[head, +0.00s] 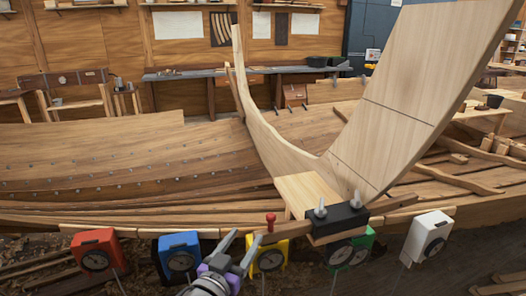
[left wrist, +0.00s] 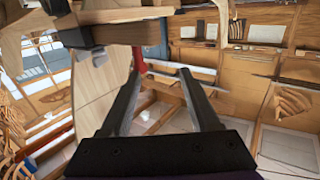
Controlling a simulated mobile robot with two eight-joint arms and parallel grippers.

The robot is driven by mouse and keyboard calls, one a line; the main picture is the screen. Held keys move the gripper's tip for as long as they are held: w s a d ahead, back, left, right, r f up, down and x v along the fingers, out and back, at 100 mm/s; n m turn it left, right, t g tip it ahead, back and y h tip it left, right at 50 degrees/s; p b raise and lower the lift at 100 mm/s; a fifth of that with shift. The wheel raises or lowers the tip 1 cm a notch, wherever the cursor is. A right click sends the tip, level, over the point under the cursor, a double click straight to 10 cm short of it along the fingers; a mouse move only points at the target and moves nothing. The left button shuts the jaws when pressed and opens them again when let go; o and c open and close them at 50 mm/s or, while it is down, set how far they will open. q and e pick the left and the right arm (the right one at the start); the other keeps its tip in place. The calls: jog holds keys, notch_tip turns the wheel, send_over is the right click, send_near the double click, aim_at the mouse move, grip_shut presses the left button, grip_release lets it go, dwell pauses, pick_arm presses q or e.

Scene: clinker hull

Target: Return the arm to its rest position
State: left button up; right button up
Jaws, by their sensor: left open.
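My left gripper (head: 245,238) is at the bottom centre of the head view, in front of the hull's near edge. Its two grey fingers are apart with nothing visible between them. In the left wrist view the gripper (left wrist: 161,74) also shows open, its dark fingers framing a gap with the workshop behind. In the head view the yellow dial box (head: 268,258) is just right of the fingers and the blue dial box (head: 180,256) is to their left. A red-topped peg (head: 270,221) stands just beyond the fingers. My right gripper is not in view.
A red dial box (head: 96,249) is at the far left. A green dial box (head: 362,243) and a white one (head: 428,235) are to the right. A black block (head: 338,221) sits by the upright pale board (head: 400,100). The planked hull (head: 120,155) spans behind.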

pick_arm(q)
jog(key=s+a+f+n+g+y, duration=0.2)
jog(key=s+a+f+y, duration=0.15)
jog(key=a+f, duration=0.2)
jog(key=s+a+f+n+g+y, duration=0.25)
jog(key=a+f+y, duration=0.2)
jog(key=a, duration=0.25)
jog(key=s+f+g+h, duration=0.1)
jog(key=s+f+g, duration=0.5)
jog(key=s+f, duration=0.6)
jog(key=s, duration=0.3)
jog(key=shift+s+f+h+p, duration=0.15)
jog(key=shift+s+h+p, duration=0.1)
jog(key=shift+h+p, duration=0.05)
jog(key=shift+a+g, duration=0.1)
jog(key=shift+g, duration=0.15)
